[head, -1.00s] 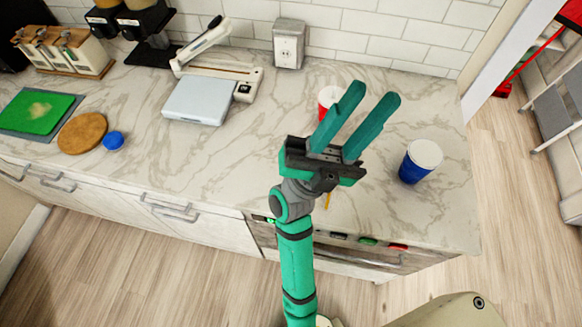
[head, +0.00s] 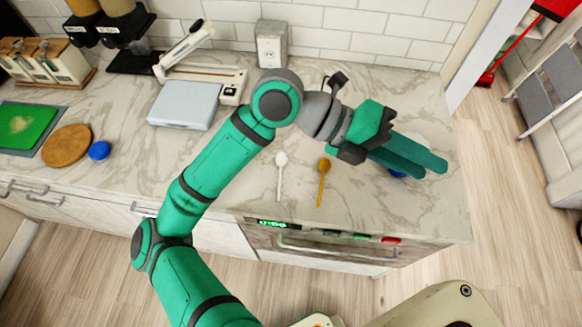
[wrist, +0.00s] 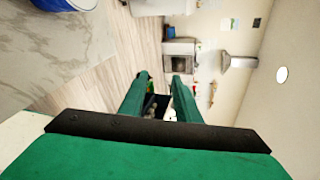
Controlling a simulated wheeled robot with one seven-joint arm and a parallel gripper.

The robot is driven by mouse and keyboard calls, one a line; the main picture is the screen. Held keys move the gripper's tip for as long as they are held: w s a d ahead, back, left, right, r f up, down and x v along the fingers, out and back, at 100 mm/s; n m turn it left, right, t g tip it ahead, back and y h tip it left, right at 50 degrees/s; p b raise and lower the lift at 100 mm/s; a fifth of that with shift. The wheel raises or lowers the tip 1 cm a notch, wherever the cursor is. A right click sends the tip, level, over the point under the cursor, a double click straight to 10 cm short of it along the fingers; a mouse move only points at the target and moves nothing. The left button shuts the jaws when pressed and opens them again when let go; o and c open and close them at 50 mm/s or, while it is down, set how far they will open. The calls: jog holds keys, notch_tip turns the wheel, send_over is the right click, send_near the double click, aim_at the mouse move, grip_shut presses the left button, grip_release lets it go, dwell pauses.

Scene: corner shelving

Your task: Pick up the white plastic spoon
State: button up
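The white plastic spoon (head: 280,176) lies on the marble counter, left of a yellow-brown spoon (head: 323,182), with its bowl toward the wall. My gripper (head: 436,168) is above the right part of the counter, well to the right of the white spoon, with its fingers pointing right. In the wrist view my gripper (wrist: 160,80) is open, with an empty gap between the fingers. That view looks out past the counter and does not show the spoon.
A blue cup (head: 397,174) is mostly hidden under my fingers; its base shows in the wrist view (wrist: 66,4). A white scale-like device (head: 186,105), blue lid (head: 99,150) and round board (head: 66,145) stand left. The counter around the spoons is clear.

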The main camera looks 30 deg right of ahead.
jog(key=w+a+f+n+t+y, duration=0.2)
jog(key=w+a+f+t+y, duration=0.4)
jog(key=f, duration=0.3)
jog(key=n+t+y, duration=0.3)
jog(key=y, duration=0.2)
send_over(279, 186)
notch_tip(279, 186, down, 3)
jog(key=f, duration=0.4)
jog(key=shift+s+d+f, duration=0.2)
jog(key=shift+d+f, duration=0.05)
jog(key=shift+w+a+f, duration=0.15)
jog(key=shift+f, duration=1.35)
jog(key=shift+w+a+f, duration=0.1)
jog(key=shift+w+f, duration=0.05)
jog(key=shift+f, duration=1.3)
jog(key=shift+f, duration=0.15)
grip_shut()
